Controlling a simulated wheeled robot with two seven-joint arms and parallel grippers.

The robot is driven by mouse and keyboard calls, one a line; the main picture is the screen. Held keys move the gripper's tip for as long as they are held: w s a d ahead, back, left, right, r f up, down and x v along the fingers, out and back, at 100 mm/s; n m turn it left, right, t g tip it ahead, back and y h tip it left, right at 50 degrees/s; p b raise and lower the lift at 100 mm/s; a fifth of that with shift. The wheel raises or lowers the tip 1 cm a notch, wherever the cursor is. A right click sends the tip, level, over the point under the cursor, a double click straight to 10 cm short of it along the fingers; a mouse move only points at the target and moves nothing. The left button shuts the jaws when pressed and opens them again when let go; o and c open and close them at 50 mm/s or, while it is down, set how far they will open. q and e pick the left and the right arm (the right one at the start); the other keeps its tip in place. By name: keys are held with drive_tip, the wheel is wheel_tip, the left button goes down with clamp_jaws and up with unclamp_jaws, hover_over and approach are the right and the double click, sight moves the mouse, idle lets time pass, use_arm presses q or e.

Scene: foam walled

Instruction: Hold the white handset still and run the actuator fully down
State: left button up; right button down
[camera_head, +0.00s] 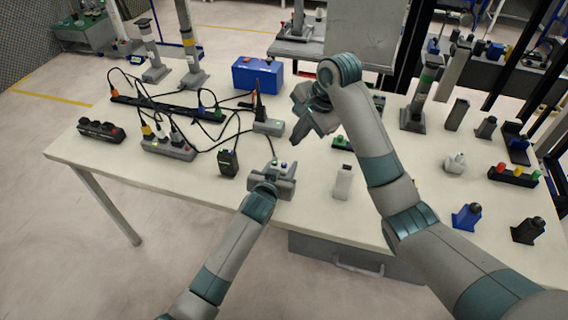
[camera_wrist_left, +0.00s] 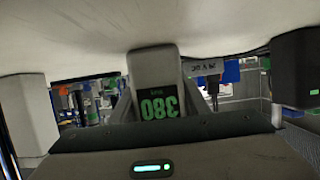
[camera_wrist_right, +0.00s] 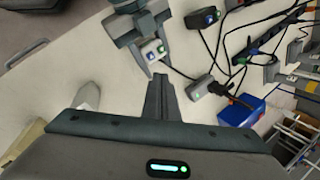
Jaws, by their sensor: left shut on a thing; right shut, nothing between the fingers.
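The white handset (camera_wrist_right: 153,50) is between the fingers of my left gripper (camera_head: 283,172), low over the table's front part. Its green and blue buttons face up in the right wrist view. In the left wrist view the handset (camera_wrist_left: 154,80) shows a dark display with green digits reading 380, upside down. My right gripper (camera_head: 297,138) is shut and empty, above and beyond the handset; its closed fingertips (camera_wrist_right: 161,78) point toward the buttons, apart from them. Upright grey columns (camera_head: 190,60) stand at the back left and another (camera_head: 418,105) at the right; I cannot tell which is the actuator.
A black box (camera_head: 228,163) with cables stands just left of the handset. Power strips (camera_head: 168,148), a grey plug box (camera_head: 268,126) and a blue case (camera_head: 258,76) lie behind. A white block (camera_head: 343,182) stands to the right. The table's (camera_head: 290,220) front edge is near my left arm.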

sight(284, 165)
drive_tip(key=a+r+n+t, duration=0.1)
drive_tip(key=n+t, duration=0.1)
drive_tip(key=n, duration=0.6)
drive_tip(key=a+n+t, duration=0.1)
drive_tip(key=n, duration=0.7)
drive_tip(key=s+a+r+n+t, duration=0.1)
drive_tip(key=n+t, duration=0.1)
drive_tip(key=n, duration=0.6)
drive_tip(key=shift+s+r+n+t, duration=0.1)
drive_tip(key=shift+r+n+t, duration=0.2)
drive_tip(key=shift+f, duration=0.15)
drive_tip(key=shift+f, duration=4.25)
